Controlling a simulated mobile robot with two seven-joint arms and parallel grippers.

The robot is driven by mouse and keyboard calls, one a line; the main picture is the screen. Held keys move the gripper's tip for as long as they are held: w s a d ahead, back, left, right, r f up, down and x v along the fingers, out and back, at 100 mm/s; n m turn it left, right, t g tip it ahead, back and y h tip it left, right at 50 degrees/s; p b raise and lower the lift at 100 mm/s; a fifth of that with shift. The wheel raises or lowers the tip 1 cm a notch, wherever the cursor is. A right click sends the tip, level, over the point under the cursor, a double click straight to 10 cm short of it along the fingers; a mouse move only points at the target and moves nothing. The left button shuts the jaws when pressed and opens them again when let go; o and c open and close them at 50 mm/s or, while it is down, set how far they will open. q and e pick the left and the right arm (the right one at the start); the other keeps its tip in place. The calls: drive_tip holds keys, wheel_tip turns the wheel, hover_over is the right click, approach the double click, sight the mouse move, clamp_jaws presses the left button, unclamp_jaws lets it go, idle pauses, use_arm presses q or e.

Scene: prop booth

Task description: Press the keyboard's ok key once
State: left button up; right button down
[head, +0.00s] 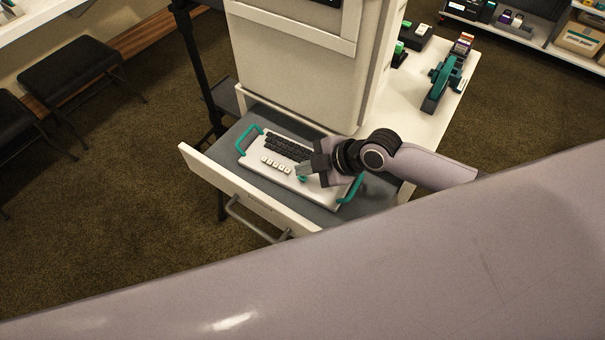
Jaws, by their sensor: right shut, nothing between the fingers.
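The keyboard (254,157) is a white board with teal handles at its ends, lying in an open drawer (238,190). It has a block of dark keys (287,147) and a row of pale keys (273,163) in front of them. My right gripper (301,170) is shut and empty. Its tips are over the keyboard, just right of the pale key row, and a bit of teal shows just below them. I cannot tell if they touch a key. The gripper hides part of the keyboard's right side. The ok key's label is too small to read. My left gripper is not in view.
A white cabinet (290,60) rises behind the drawer. A white counter (428,115) to its right holds a teal tape dispenser (441,85) and small boxes. Black stools (70,72) stand at the left. My own pale arm link covers the lower part of the view.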

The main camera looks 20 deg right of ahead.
sight(306, 180)
wheel_tip(306, 180, up, 5)
drive_tip(key=p, duration=0.4)
idle(0.4)
idle(0.6)
